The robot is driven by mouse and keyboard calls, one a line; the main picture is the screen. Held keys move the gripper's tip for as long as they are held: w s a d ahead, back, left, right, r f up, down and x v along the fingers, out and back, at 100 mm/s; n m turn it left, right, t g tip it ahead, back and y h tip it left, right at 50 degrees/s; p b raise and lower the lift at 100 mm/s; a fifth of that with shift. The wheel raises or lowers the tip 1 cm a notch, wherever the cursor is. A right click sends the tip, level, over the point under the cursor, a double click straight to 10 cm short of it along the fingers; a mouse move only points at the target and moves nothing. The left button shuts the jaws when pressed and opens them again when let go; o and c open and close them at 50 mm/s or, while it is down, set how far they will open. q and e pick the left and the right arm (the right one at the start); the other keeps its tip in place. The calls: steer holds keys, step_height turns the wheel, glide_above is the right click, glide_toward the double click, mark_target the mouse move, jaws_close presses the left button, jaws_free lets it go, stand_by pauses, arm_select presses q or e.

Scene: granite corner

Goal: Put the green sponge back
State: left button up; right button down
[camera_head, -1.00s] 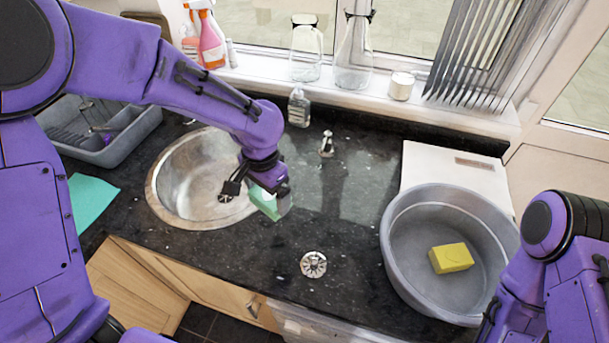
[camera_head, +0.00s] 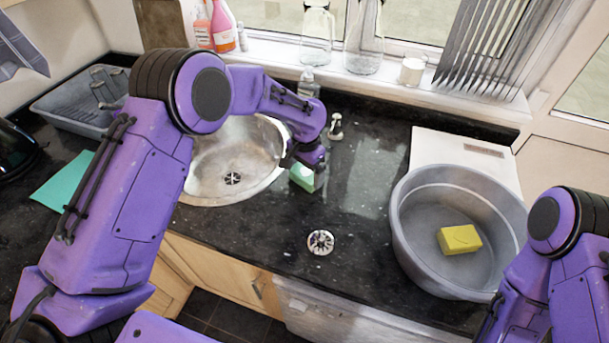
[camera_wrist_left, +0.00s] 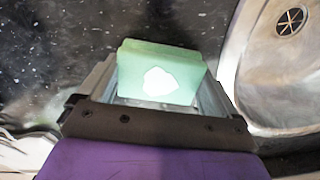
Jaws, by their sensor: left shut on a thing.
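The green sponge (camera_head: 302,177) is at the right rim of the round steel sink (camera_head: 236,160), under my left gripper (camera_head: 304,166). In the left wrist view the sponge (camera_wrist_left: 162,72) sits between the two fingers of my left gripper (camera_wrist_left: 155,85), which is shut on it. A pale patch shows on the sponge's face. I cannot tell whether the sponge touches the counter. My right arm shows at the lower right, but its gripper is outside the view.
A grey basin (camera_head: 405,235) holds a yellow sponge (camera_head: 460,240). A drain strainer (camera_head: 320,242) lies on the dark counter (camera_head: 355,195). A tap (camera_head: 335,127) stands behind. Bottles line the sill.

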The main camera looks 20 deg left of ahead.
mark_target(306, 171)
arm_select(q)
steer(key=shift+w, duration=0.3)
steer(key=o, duration=0.6)
steer(key=shift+s, duration=0.15)
arm_select(e)
steer(key=shift+w+r, duration=0.1)
steer(key=shift+w, duration=0.1)
arm_select(q)
steer(key=shift+r, duration=0.25)
step_height(306, 171, up, 12)
steer(key=b, duration=0.3)
steer(key=shift+f, duration=0.15)
arm_select(e)
steer(key=shift+f, duration=1.7)
